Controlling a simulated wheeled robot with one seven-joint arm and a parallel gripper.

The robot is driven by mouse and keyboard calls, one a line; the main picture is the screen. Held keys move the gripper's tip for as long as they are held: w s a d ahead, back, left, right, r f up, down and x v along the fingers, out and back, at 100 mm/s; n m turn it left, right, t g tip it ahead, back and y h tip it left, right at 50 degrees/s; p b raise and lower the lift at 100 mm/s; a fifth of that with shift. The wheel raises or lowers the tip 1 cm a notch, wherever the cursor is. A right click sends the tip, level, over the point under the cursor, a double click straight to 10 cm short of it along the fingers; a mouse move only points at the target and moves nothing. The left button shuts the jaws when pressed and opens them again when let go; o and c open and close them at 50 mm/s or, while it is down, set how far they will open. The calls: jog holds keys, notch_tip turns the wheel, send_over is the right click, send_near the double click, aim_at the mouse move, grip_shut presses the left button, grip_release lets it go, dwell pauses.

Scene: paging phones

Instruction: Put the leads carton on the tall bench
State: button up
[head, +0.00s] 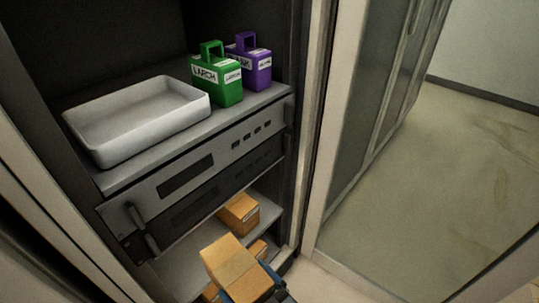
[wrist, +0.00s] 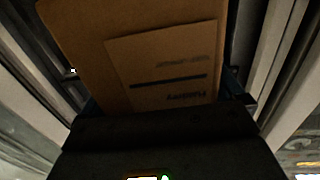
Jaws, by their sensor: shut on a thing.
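My gripper (head: 257,290) is shut on a brown cardboard carton (head: 231,264) at the bottom of the head view, in front of the cabinet's low shelf. The same carton fills the upper middle of the wrist view (wrist: 75,40). Its label (wrist: 165,65) appears upside down there, and I cannot read it surely, so I cannot tell whether this is the leads carton. A similar carton (head: 239,213) stands on the low shelf. Parts of other brown cartons show beside and behind the held one. I cannot make out a tall bench in either view.
A white tray (head: 140,140), a green LARCH box (head: 215,80) and a purple box (head: 258,68) stand on top of grey rack units (head: 185,175) in the cabinet. Open floor (head: 440,190) lies at right.

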jog(key=w+d+m+t+h, duration=0.1)
jog(key=d+h, duration=0.3)
jog(key=d, duration=0.4)
jog(key=w+d+f+m+t+h, duration=0.1)
jog(key=d+m+h, duration=0.3)
jog(key=d, duration=0.5)
jog(key=w+d+f+m+t+h+p, duration=0.1)
jog(key=w+d+m+t+h, duration=0.1)
jog(key=d, duration=0.7)
jog(key=shift+f+m+t+h, duration=0.3)
jog(key=shift+m+h, duration=0.4)
jog(key=shift+h, duration=0.3)
